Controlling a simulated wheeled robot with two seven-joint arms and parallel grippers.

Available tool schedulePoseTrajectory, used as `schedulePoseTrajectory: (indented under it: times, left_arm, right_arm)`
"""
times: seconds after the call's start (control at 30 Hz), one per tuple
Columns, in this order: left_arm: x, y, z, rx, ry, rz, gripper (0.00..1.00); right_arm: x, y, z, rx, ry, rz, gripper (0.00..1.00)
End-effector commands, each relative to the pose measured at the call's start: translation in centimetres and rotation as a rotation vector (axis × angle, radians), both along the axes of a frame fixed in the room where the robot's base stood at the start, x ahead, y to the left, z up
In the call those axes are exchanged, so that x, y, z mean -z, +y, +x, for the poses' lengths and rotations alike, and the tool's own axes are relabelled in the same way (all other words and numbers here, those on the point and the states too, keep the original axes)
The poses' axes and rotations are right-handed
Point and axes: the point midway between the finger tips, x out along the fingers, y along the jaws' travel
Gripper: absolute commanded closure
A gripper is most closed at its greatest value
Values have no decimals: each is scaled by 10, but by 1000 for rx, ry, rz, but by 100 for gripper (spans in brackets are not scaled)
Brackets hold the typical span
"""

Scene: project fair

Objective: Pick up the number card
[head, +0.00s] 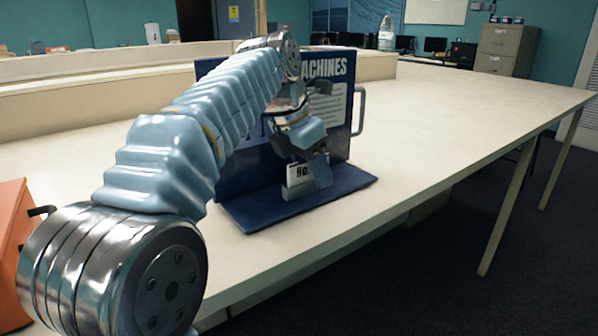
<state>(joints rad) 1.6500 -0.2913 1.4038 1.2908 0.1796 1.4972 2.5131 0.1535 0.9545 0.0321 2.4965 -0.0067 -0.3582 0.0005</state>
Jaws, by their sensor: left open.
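The number card (295,184) is a small white card with dark lettering. It stands upright on the base (262,212) of a dark blue display board (238,168) on the long table. My left gripper (303,160) is open, pointing down at the card, with its fingers around the card's upper part in the picture. One finger covers the card's right side. Whether the fingers touch the card cannot be told. My left arm hides much of the board; part of its title, "ACHINES", shows. My right gripper is not in view.
The cream table (440,110) is bare to the right of the board. A grey handle (361,110) sticks out at the board's right edge. An orange box (12,240) stands at the near left. A low cream ledge (70,110) runs behind. A filing cabinet (505,50) stands far back.

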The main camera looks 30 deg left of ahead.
Motion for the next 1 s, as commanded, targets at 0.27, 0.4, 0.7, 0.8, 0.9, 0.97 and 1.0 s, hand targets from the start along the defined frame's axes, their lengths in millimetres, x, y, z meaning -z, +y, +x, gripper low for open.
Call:
schedulePoseTrajectory:
  times: [0.27,0.4,0.7,0.8,0.9,0.97,1.0]
  left_arm:
    - [0,0,0,0,0,0,66]
    - [0,0,0,0,0,0,88]
    - [0,0,0,0,0,0,100]
    - [-1,0,0,0,-1,0,100]
    - [-5,1,0,-2,-1,1,100]
    - [-9,1,0,-3,-2,1,100]
    - [-13,1,1,-3,-3,2,100]
  right_arm:
    - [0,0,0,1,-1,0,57]
    - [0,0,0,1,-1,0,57]
    - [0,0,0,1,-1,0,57]
    - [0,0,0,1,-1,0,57]
    - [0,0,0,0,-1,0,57]
    - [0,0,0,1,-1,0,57]
    - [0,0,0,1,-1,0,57]
